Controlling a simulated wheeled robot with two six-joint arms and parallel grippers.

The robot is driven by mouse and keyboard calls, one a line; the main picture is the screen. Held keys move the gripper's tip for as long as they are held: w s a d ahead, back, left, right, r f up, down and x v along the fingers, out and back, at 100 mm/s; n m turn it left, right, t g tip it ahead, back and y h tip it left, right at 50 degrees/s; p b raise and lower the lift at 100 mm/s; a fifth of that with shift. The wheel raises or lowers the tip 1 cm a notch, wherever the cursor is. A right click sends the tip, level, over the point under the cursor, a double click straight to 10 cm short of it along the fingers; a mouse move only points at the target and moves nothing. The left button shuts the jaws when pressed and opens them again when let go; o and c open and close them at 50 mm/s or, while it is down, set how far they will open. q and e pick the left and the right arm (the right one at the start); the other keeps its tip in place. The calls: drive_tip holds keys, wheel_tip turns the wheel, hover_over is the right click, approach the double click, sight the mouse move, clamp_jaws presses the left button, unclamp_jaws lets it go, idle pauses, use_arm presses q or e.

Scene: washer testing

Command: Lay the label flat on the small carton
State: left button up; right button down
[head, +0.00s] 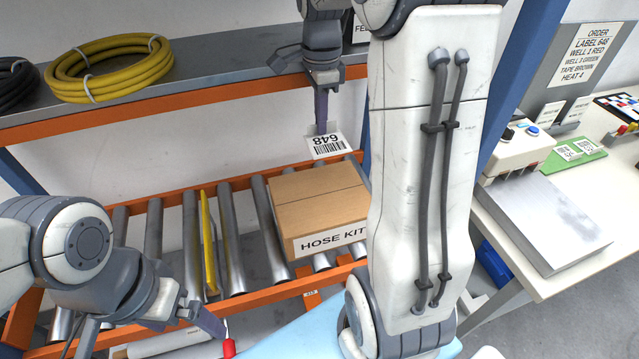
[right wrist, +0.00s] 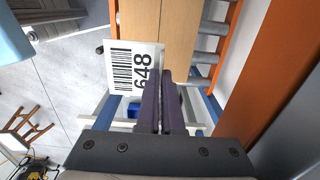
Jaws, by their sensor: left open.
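The small carton (head: 318,205) is a closed brown box with HOSE KIT on its front, resting on the roller conveyor. The label (head: 327,145) is a white card with a barcode and 648. My right gripper (head: 322,128) is shut on the label's edge and holds it above the carton's back part, apart from it. In the right wrist view the label (right wrist: 134,72) sticks out left of the closed fingers (right wrist: 162,103), overlapping the carton (right wrist: 178,25) in the picture. My left gripper (head: 150,340) is open and low at the left, away from the carton.
The roller conveyor (head: 155,240) has an orange frame and a yellow bar (head: 208,243) left of the carton. A shelf (head: 215,75) with a yellow hose coil (head: 108,68) stands behind. My white arm link hides the area right of the carton. A worktable (head: 600,215) is at right.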

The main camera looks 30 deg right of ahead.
sight(321, 194)
wheel_tip(321, 194, down, 19)
drive_tip(key=shift+r+p, duration=0.15)
drive_tip(key=shift+p, duration=0.3)
drive_tip(key=c, duration=1.1)
unclamp_jaws()
